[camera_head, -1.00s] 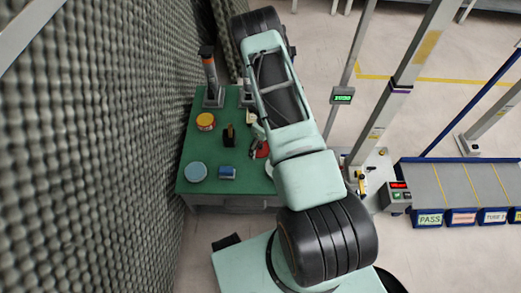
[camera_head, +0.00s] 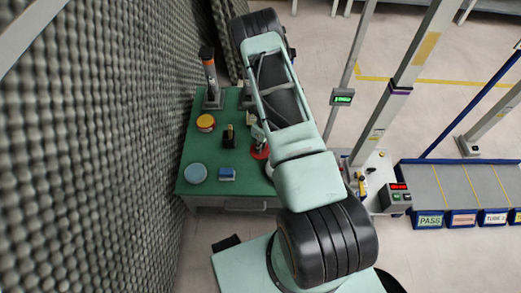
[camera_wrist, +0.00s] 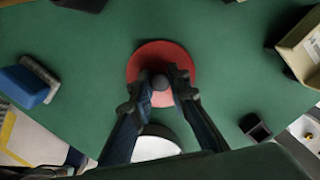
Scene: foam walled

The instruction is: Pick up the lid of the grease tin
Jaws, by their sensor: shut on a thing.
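The lid is a red disc (camera_wrist: 138,68) with a dark round knob (camera_wrist: 160,82) at its middle, near the centre of the wrist view. My gripper (camera_wrist: 158,88) is shut on the knob, with a dark finger on either side. The lid also shows in the head view as a small red disc (camera_head: 260,153), partly hidden by my arm. A white round thing (camera_wrist: 155,145), perhaps the open tin, lies just below the lid in the wrist view, partly covered by my fingers. I cannot tell whether the lid is clear of the table.
The green table (camera_head: 205,150) also holds a blue block (camera_head: 227,174), a light blue round tin (camera_head: 196,173), a yellow-topped tin (camera_head: 206,122) and a black-and-yellow thing (camera_head: 229,137). A beige bin (camera_wrist: 300,48) stands right in the wrist view. A foam wall (camera_head: 90,150) borders the left.

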